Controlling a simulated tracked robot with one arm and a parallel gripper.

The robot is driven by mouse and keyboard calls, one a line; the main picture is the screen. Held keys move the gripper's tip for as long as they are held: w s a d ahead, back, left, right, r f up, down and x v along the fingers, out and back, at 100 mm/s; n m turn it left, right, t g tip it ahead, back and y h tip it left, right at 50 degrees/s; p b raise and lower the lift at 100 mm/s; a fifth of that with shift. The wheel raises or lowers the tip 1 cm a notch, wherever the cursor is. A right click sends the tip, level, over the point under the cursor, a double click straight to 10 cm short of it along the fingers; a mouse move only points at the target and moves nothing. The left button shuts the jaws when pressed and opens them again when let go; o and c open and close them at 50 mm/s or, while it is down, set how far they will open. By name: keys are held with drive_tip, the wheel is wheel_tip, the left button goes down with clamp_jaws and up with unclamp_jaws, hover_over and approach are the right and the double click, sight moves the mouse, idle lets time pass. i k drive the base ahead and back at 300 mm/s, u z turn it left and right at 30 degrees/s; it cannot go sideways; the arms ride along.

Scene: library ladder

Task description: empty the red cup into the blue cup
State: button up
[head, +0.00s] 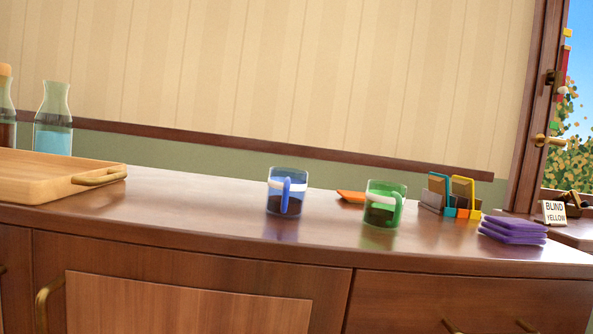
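The blue cup (287,191) is a see-through blue mug with a white band and a blue handle facing me. It stands upright on the wooden sideboard near the middle of the head view, with something dark in its lower part. No red cup shows in this view. A see-through green cup (383,203) with a white band stands upright to the right of the blue cup, also with dark contents. My gripper is not in view.
A wooden tray (112,174) with a brass handle lies at the left, with glass bottles (53,119) behind it. An orange item (350,196), a card holder (455,195), purple coasters (513,229) and a small sign (554,212) are right. The sideboard (190,208) is clear between tray and blue cup.

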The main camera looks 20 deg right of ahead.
sight(287, 187)
drive_tip(key=z, duration=0.05)
drive_tip(key=i, duration=0.95)
drive_tip(key=u, duration=0.1)
